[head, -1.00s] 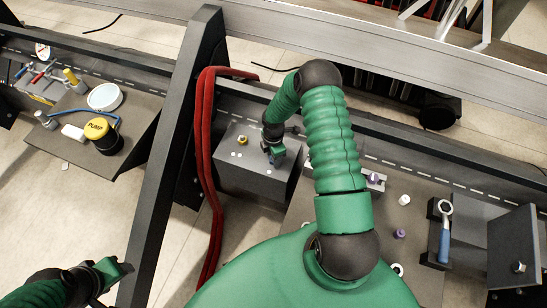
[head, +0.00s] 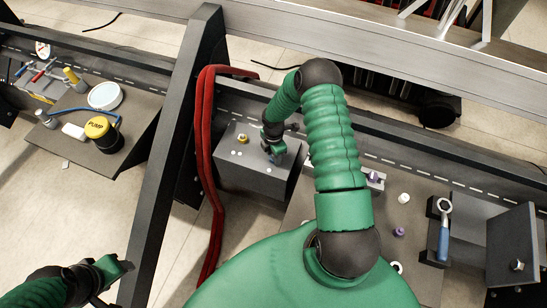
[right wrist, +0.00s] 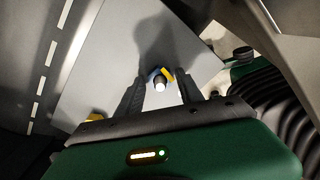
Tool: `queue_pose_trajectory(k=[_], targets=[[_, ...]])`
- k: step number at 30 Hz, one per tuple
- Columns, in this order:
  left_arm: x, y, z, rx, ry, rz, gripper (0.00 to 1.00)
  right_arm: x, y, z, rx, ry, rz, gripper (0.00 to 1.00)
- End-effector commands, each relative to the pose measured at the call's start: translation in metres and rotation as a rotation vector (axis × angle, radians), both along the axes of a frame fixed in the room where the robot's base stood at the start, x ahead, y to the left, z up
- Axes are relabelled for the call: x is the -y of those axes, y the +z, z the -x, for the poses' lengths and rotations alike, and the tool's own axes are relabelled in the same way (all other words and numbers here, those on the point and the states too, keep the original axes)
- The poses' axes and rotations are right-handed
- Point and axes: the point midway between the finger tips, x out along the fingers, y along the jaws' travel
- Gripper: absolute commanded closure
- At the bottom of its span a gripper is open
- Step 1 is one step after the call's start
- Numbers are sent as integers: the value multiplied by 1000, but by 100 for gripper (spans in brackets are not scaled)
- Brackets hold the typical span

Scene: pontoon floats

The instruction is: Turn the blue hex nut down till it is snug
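The blue hex nut (right wrist: 153,74) sits around a stud with a bright tip on a grey block (head: 245,178). A small yellow patch shows beside the blue in the right wrist view. In the head view the nut (head: 279,159) is mostly hidden by my right gripper (head: 274,151). In the right wrist view my right gripper (right wrist: 160,88) has its fingers apart, one on each side of the nut, with a gap visible on both sides. My left gripper (head: 118,284) is at the lower left, away from the block; its fingers look apart.
A yellow nut (head: 242,138) and small white dots are on the same block. Red hoses (head: 206,150) hang close to its left. A blue-handled wrench (head: 444,235) lies in a holder at right.

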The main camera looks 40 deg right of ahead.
Motion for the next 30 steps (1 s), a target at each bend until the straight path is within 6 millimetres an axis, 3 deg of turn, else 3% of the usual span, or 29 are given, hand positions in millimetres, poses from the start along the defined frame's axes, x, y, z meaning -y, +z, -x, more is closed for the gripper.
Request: queue_pose_trajectory(k=[10, 24, 30], targets=[[0, 3, 0, 0, 0, 0, 47, 0, 3, 0, -1, 1, 0, 53], [0, 49, 0, 0, 0, 0, 47, 0, 59, 0, -1, 2, 0, 53], [0, 49, 0, 0, 0, 0, 47, 0, 60, 0, -2, 2, 0, 53]])
